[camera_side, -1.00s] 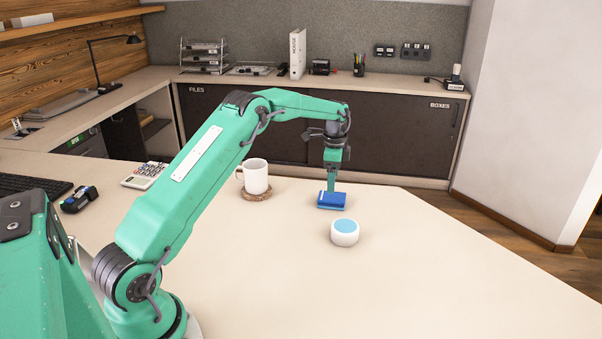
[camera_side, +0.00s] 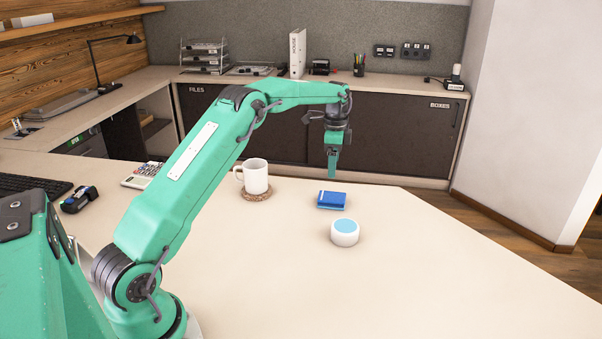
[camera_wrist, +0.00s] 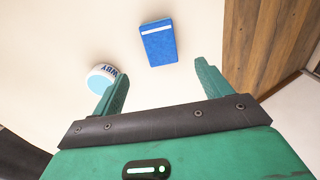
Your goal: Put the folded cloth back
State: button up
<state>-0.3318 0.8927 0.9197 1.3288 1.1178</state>
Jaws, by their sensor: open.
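The folded cloth (camera_side: 331,200) is blue with a white stripe and lies flat on the cream table (camera_side: 420,270). It also shows in the wrist view (camera_wrist: 159,44), ahead of and apart from the fingertips. My gripper (camera_side: 333,172) is above the cloth and clear of it in the side view. In the wrist view my gripper (camera_wrist: 158,82) has its two green fingers spread with nothing between them. A round white container with a light blue top (camera_side: 344,232) stands just in front of the cloth, and it shows at the left in the wrist view (camera_wrist: 103,78).
A white mug (camera_side: 255,176) stands on a round brown coaster (camera_side: 257,195) left of the cloth. A calculator (camera_side: 144,174) and a small black device (camera_side: 79,199) lie farther left. The table's right edge is beyond the cloth. The table front is clear.

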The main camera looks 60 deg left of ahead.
jog(key=s+d+r+n+t, duration=0.3)
jog(key=s+d+r+n, duration=0.1)
jog(key=s+d+r, duration=0.95)
jog(key=s+d+n+t, duration=0.1)
jog(key=s+d+n, duration=0.1)
jog(key=s, duration=0.9)
jog(key=s+d+f+n+t, duration=0.1)
jog(key=s+d+n, duration=0.2)
jog(key=s, duration=0.8)
jog(key=shift+s+d+t, duration=0.3)
jog(key=shift+s+d, duration=0.05)
jog(key=shift+d, duration=0.5)
jog(key=shift+f, duration=0.1)
